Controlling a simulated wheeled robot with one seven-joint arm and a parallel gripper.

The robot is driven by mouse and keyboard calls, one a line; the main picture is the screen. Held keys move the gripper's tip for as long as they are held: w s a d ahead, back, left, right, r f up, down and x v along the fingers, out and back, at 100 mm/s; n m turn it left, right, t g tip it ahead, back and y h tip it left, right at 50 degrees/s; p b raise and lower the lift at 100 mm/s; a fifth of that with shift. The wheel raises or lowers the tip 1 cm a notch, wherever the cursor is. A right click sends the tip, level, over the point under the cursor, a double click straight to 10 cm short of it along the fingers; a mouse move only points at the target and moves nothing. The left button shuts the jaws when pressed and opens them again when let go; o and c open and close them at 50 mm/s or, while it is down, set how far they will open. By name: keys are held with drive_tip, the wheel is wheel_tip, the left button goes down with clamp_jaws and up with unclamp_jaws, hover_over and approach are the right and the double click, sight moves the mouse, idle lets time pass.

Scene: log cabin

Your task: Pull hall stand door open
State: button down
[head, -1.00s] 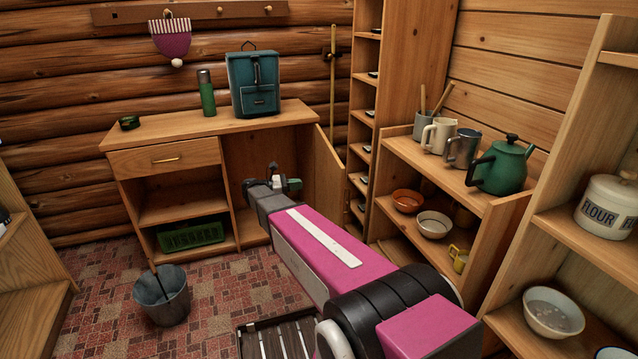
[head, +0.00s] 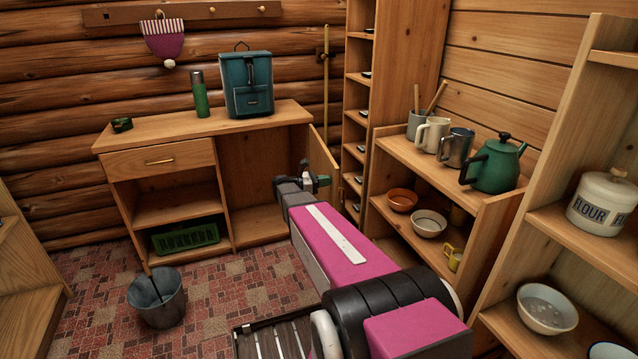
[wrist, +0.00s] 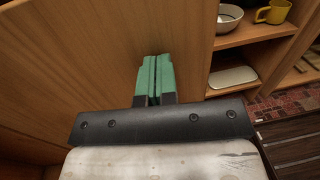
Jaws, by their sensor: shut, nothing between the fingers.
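The hall stand (head: 205,125) stands against the log wall, with a drawer and open shelves on its left side. Its door (head: 322,163) is hinged on the right and stands wide open, showing the bare compartment (head: 257,185) inside. My gripper (head: 325,180) is at the door's lower part, on its inner side. In the wrist view, the green fingers (wrist: 155,78) are closed together with nothing between them, against or very close to the door panel (wrist: 85,60). I cannot tell whether they touch it. The door's handle is hidden.
A shelf unit (head: 395,212) with bowls, mugs and a green kettle (head: 494,165) stands close to the right of the door. A metal bucket (head: 158,298) is on the floor at left. A slatted crate (head: 270,340) lies below my arm.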

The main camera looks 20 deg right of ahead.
idle(0.3)
drive_tip(key=d+n+t, duration=0.1)
drive_tip(key=d+t, duration=0.1)
drive_tip(key=d, duration=0.9)
drive_tip(key=shift+s+d, duration=0.2)
drive_tip(key=shift+s, duration=0.2)
drive_tip(key=shift+a, duration=0.1)
